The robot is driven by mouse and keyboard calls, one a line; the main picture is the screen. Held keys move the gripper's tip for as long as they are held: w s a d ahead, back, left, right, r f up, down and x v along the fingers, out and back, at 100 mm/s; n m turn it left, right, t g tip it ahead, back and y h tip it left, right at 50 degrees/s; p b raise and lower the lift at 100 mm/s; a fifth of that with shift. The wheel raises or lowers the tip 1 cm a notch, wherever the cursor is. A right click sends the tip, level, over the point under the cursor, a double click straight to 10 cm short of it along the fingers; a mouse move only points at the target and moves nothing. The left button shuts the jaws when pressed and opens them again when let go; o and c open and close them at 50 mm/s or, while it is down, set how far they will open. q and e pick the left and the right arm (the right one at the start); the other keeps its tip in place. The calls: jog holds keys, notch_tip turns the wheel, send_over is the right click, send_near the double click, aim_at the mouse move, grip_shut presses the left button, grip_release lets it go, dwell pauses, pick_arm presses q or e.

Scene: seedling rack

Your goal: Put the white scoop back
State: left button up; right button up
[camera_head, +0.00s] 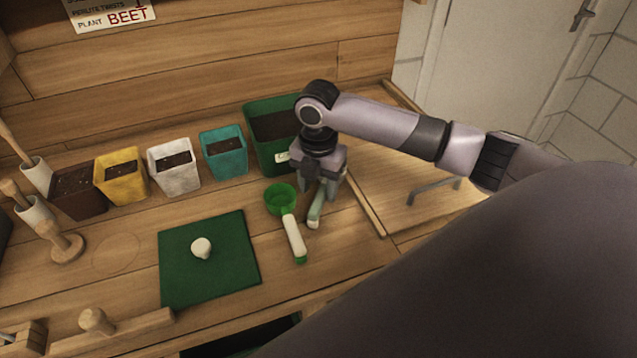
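My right gripper (320,190) points down over the bench in front of the large green planter. A pale green handle with a whitish end (315,212) sticks out below its fingers; it looks like part of the white scoop. The scoop's bowl is hidden behind the gripper. The fingers are at this handle, but I cannot tell whether they are closed on it. A green scoop (281,200) with a white handle lies just left of it. My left gripper is not in view.
Brown, yellow (121,176), white (174,167) and teal (223,152) pots stand left of the large green planter (262,144). A green mat (208,275) holds a small whitish object (201,248). Wooden tools (61,243) stand at far left. A wooden board (410,190) lies at right.

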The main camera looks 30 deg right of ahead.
jog(key=shift+r, duration=0.1)
notch_tip(320, 180, up, 13)
jog(key=shift+b, duration=0.3)
jog(key=shift+s+a, duration=0.1)
dwell(0.6)
